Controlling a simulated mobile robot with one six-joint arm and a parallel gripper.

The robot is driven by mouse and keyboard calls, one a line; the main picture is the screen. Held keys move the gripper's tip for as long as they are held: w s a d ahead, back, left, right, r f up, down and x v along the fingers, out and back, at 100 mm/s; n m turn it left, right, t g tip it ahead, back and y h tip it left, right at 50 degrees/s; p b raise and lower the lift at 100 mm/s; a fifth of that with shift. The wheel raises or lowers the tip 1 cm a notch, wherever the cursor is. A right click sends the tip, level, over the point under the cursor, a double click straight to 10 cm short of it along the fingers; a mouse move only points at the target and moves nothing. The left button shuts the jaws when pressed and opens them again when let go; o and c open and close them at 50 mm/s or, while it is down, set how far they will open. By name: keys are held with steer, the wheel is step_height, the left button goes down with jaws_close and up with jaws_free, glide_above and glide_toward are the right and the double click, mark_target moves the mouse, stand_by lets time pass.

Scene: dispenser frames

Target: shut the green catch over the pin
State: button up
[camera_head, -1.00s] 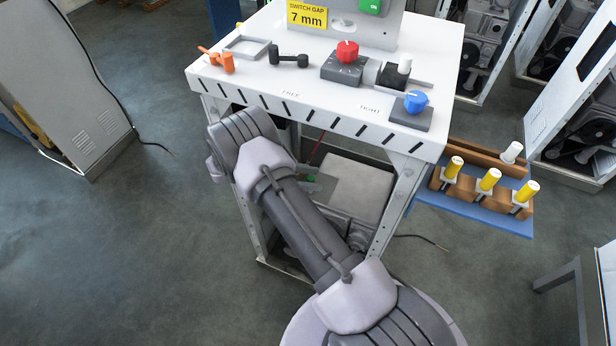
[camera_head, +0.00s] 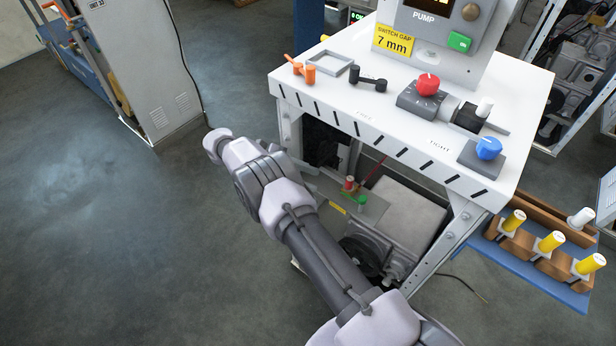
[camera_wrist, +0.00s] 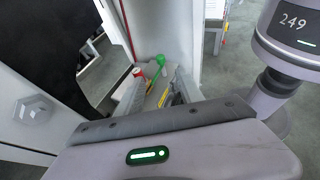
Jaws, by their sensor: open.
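In the wrist view the green catch (camera_wrist: 159,64) is a small bright green piece on a grey plate, beyond my gripper. A red-and-white pin-like piece (camera_wrist: 138,73) stands beside it on the left. In the head view the green catch (camera_head: 362,201) and the red-topped piece (camera_head: 349,184) show on a plate below the white tabletop, a little apart. The catch looks raised, not over the pin, though it is small. My gripper (camera_wrist: 157,92) is open and empty, pointing toward them.
The white-topped stand (camera_head: 400,125) has legs and a pump box (camera_head: 404,209) beneath. On top are a red knob (camera_head: 428,84) and a blue knob (camera_head: 489,147). A blue shelf (camera_head: 520,262) holds yellow cylinders at right. The floor at left is clear.

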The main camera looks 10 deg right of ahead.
steer(key=c, duration=0.3)
steer(key=shift+s+d+n+t+h+p, duration=0.1)
steer(key=shift+s+n+t+h+p, duration=0.25)
steer(key=shift+h, duration=0.25)
steer(key=c, duration=0.4)
steer(key=n+t+h+p, duration=0.1)
steer(key=t, duration=0.1)
steer(key=s+n+t+h+p, duration=0.1)
steer(key=n+t, duration=0.1)
steer(key=t, duration=0.1)
steer(key=s+a+f+n+t, duration=0.1)
steer(key=n+t, duration=0.1)
steer(key=shift+s+f+t+h+p, duration=0.1)
steer(key=shift+s+t+h+p, duration=0.1)
steer(key=shift+t+h+p, duration=0.2)
jaws_close()
steer(key=s+f+n+t+y+p, duration=0.2)
steer(key=s+f+n+t+y, duration=0.4)
steer(key=s, duration=0.5)
steer(key=shift+n, duration=0.35)
steer(key=x, duration=0.4)
steer(key=r+b+x, duration=0.1)
steer(key=x, duration=0.4)
steer(key=r+b+x, duration=0.1)
steer(key=x, duration=0.3)
steer(key=shift+w+d, duration=0.4)
steer(key=shift+d, duration=0.2)
